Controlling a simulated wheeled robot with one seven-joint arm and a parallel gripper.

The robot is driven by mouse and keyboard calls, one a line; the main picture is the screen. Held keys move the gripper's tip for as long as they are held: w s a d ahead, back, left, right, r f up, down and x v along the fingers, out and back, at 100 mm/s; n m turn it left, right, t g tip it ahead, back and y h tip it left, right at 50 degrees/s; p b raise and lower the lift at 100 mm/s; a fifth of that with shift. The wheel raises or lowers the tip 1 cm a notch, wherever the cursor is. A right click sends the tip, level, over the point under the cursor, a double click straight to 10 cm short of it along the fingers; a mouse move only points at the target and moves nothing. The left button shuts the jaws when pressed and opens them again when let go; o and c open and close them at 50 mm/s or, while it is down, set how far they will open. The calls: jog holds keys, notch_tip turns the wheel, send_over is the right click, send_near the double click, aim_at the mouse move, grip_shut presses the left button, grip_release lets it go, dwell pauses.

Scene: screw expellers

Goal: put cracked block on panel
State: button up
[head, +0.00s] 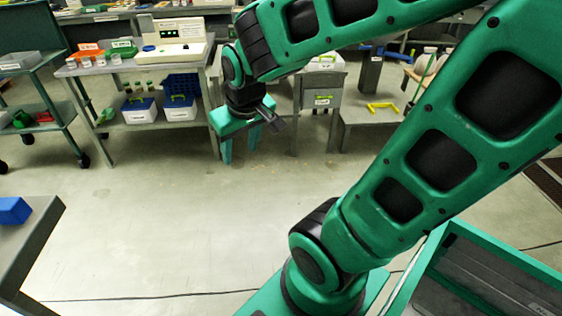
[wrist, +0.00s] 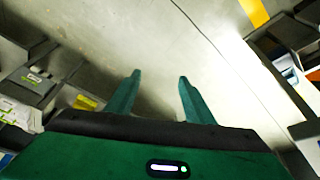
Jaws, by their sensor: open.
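My gripper (head: 240,150) hangs from the arm in the upper middle of the head view, fingers pointing down. In the wrist view the two teal fingers of my gripper (wrist: 160,79) stand apart with only bare floor between them. A blue block (head: 14,210) lies on a grey table at the left edge of the head view, well away from my gripper. I cannot tell whether it is the cracked block; no crack shows. I cannot pick out the panel for certain.
The grey table (head: 28,248) juts in at the left. A bench (head: 130,68) at the back carries a white instrument (head: 175,42), with lidded bins (head: 139,111) below. A low bench (head: 372,112) stands right of my gripper. The middle floor (head: 160,230) is clear.

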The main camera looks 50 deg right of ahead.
jog(key=s+d+m+g+y, duration=0.1)
jog(key=s+d+m+g, duration=0.3)
jog(key=s, duration=1)
jog(key=shift+s+d+m, duration=0.3)
jog(key=shift+d+m, duration=0.1)
jog(key=shift+d, duration=0.65)
